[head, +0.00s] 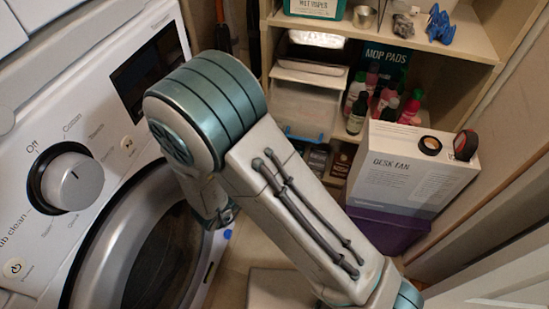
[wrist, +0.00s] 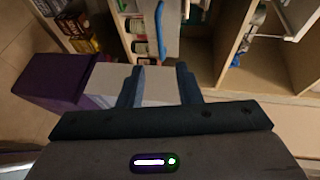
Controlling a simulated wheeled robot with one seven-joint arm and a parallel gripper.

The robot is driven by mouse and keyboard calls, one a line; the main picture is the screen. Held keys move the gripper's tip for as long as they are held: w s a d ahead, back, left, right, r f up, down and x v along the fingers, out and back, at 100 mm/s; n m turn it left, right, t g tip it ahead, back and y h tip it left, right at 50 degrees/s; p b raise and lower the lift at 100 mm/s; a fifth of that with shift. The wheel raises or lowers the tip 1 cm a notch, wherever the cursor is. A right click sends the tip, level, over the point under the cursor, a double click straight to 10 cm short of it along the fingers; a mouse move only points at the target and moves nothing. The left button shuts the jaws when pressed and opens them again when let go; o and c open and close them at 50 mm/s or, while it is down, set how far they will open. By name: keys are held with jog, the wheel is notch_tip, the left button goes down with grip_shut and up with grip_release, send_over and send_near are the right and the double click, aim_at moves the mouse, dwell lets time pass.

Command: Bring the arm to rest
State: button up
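My arm crosses the middle of the head view, bent at a teal-banded joint in front of the washing machine. In the head view my gripper is mostly hidden behind the arm. In the wrist view my gripper (wrist: 160,88) shows two dark fingers standing apart, with nothing held between them. The white desk fan box shows beyond and between the fingers.
A washing machine (head: 72,182) with a round door fills the left. Wooden shelves (head: 470,40) hold bottles, a mop pads box (head: 385,62) and bins. The desk fan box (head: 400,165) stands on a purple box (head: 395,228) at right. Some floor (head: 232,262) is clear.

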dwell(0.3)
jog(key=w+a+r+n+g+y+p, duration=0.1)
jog(key=w+r+n+g+y+p, duration=0.1)
jog(key=w+r+n+y+p, duration=0.55)
notch_tip(320, 180, up, 18)
jog(key=s+d+f+n+g+y+p, duration=0.1)
jog(key=n+g+y+p, duration=0.1)
jog(key=n+y+p, duration=0.45)
jog(key=s+d+r+n+g+h+p, duration=0.4)
jog(key=s+d+r+n+g+p, duration=0.2)
jog(key=s+d+r+n+p, duration=0.4)
jog(key=s+d+r+p, duration=0.4)
jog(key=s+d+r, duration=0.4)
jog(key=shift+s+d+h, duration=0.2)
jog(key=shift+s+h, duration=0.1)
jog(key=shift+s, duration=0.1)
